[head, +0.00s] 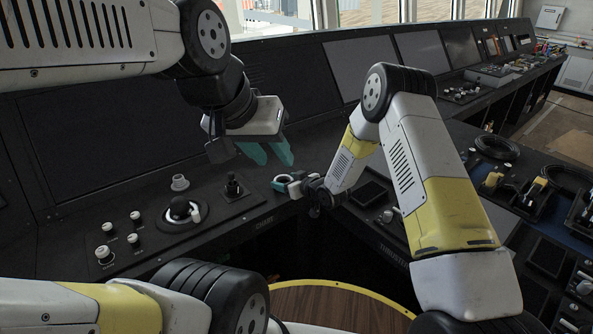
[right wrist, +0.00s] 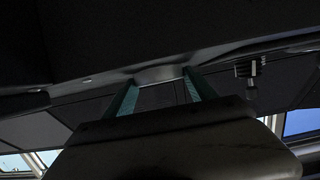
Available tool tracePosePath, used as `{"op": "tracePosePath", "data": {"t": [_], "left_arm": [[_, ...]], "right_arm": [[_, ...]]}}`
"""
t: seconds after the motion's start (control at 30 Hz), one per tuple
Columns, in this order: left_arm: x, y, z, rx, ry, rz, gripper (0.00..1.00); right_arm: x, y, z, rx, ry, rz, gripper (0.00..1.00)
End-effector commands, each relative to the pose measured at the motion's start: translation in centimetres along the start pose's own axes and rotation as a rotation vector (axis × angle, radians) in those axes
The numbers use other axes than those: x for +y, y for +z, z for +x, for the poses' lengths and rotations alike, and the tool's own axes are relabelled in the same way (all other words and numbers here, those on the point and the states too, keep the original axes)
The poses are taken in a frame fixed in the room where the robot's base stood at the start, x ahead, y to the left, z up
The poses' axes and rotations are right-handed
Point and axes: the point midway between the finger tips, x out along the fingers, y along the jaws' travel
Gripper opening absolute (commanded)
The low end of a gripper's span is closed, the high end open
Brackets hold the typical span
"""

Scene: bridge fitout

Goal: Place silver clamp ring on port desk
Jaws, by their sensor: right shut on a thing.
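My right gripper (head: 287,182) is at the front edge of the left console desk (head: 222,222), low over its right end. It is shut on the silver clamp ring (right wrist: 160,74), a shiny curved band between the two teal fingers in the right wrist view. In the head view the ring is small and partly covered by the fingers, and I cannot tell whether it touches the desk. My left gripper (head: 268,152) hangs above and behind the right one, with its teal fingers apart and nothing visible between them.
A black joystick (head: 232,184), a round lever control (head: 181,210), a small grey cup-shaped piece (head: 180,182) and several white knobs stand on the left desk. Dark screens (head: 110,125) rise behind. The right-hand console (head: 545,225) holds black coils and other parts.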

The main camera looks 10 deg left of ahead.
Motion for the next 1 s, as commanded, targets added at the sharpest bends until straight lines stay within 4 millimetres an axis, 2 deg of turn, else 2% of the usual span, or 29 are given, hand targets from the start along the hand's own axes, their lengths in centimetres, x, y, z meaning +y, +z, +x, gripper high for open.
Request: {"op": "tracePosePath", "data": {"t": [0.13, 0.17, 0.27, 0.57, 0.67, 0.77, 1.0], "left_arm": [[0.0, 0.0, 0.0, 0.000, 0.000, 0.000, 0.36], [0.0, 0.0, 0.0, 0.000, 0.000, 0.000, 0.36], [0.0, 0.0, 0.0, 0.000, 0.000, 0.000, 0.36], [0.0, 0.0, 0.0, 0.000, 0.000, 0.000, 0.36], [0.0, 0.0, 0.0, 0.000, 0.000, 0.000, 0.36], [0.0, 0.0, 0.0, 0.000, 0.000, 0.000, 0.36], [0.0, 0.0, 0.0, 0.000, 0.000, 0.000, 0.36]], "right_arm": [[0.0, 0.3, 0.1, 0.000, 0.000, 0.001, 0.21], [0.0, 0.3, 0.1, -0.001, 0.000, 0.001, 0.69], [0.0, 0.3, 0.1, -0.001, 0.000, 0.001, 0.87], [0.0, 0.1, 0.0, 0.000, 0.001, 0.000, 0.87], [0.1, 0.0, -0.6, -0.001, 0.001, 0.001, 0.87], [0.2, 0.0, -2.1, -0.001, 0.003, 0.003, 0.87], [0.1, 0.0, -7.4, -0.001, 0.002, 0.002, 0.87]]}}
